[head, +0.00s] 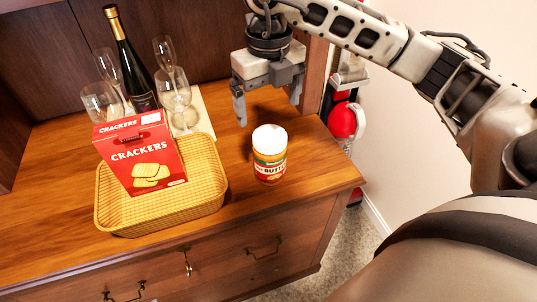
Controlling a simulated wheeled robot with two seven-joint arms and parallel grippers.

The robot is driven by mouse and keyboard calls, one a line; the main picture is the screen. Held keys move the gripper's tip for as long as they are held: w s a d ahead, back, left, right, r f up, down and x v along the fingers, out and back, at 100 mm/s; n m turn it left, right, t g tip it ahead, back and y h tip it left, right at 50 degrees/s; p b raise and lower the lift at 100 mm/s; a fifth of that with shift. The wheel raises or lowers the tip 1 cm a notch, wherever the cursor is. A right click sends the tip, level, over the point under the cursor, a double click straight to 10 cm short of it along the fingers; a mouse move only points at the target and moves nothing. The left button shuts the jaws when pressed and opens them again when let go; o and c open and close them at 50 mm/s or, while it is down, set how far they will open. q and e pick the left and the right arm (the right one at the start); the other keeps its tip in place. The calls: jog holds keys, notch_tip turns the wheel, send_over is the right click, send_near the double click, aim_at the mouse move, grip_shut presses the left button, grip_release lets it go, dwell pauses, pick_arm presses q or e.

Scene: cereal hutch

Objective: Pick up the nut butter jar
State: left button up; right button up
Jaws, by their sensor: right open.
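The nut butter jar (270,155) has a white lid and a red and green label. It stands upright on the wooden hutch top, to the right of the basket. My right gripper (268,108) points down behind the jar, with its fingers spread apart and nothing between them. The fingers are apart from the jar in the picture; their exact height above the wood is hard to tell. My left gripper is not in view.
A yellow woven basket (205,192) holds a red crackers box (140,155) left of the jar. Behind it stand a dark bottle (137,75) and several glasses (174,92) on a pale board. The hutch's front edge is close to the jar; a red and white object (344,120) is beyond its right side.

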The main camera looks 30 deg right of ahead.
aim_at(270, 136)
notch_tip(270, 136, down, 6)
jog(key=shift+f, duration=0.2)
jog(key=shift+d+f+p, duration=0.2)
jog(key=shift+f+p, duration=0.35)
jog(key=shift+f, duration=2.1)
jog(key=c, duration=1.3)
jog(key=shift+w+r, duration=0.1)
jog(key=shift+c, duration=0.6)
jog(key=shift+r, duration=0.15)
